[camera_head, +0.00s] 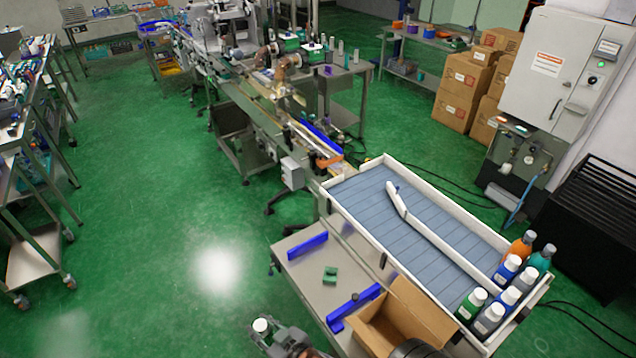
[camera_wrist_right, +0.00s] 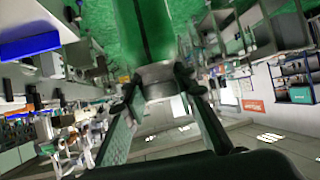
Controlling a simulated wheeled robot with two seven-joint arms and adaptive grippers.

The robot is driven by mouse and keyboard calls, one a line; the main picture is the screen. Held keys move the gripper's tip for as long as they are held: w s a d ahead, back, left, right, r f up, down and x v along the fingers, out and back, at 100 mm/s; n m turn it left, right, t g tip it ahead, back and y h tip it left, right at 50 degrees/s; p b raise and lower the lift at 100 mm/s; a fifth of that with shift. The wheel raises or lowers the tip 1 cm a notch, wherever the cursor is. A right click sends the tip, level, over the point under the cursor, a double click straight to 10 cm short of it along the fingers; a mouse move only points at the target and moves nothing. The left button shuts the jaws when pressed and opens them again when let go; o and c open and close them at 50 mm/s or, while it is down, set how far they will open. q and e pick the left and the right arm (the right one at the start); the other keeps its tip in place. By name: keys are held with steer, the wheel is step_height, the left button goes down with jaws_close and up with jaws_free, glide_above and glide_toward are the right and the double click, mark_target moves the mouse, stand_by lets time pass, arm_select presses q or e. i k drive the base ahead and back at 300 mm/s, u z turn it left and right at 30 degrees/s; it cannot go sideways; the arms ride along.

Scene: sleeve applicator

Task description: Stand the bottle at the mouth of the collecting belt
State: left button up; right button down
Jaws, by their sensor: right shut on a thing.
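My right gripper (camera_head: 272,335) is at the bottom of the head view, left of the small steel table, and shut on a bottle. The bottle's white cap (camera_head: 262,324) shows there; its body is mostly hidden. The collecting belt, a blue-grey slatted surface (camera_head: 440,225) with white walls, lies at right, apart from the held bottle. My left gripper is not in view.
Several bottles (camera_head: 508,296) stand at the belt's right end. A white bent guide (camera_head: 403,207) crosses the belt. The steel table (camera_head: 305,270) carries an open carton (camera_head: 395,330), blue bars (camera_head: 308,246) and a green block (camera_head: 330,274). A conveyor machine (camera_head: 250,105) stands behind.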

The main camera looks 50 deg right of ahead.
mark_target(360, 186)
steer(key=z, duration=0.1)
steer(key=i, duration=1.4)
steer(key=z, duration=1.4)
steer(key=i, duration=0.75)
steer(key=z, duration=0.7)
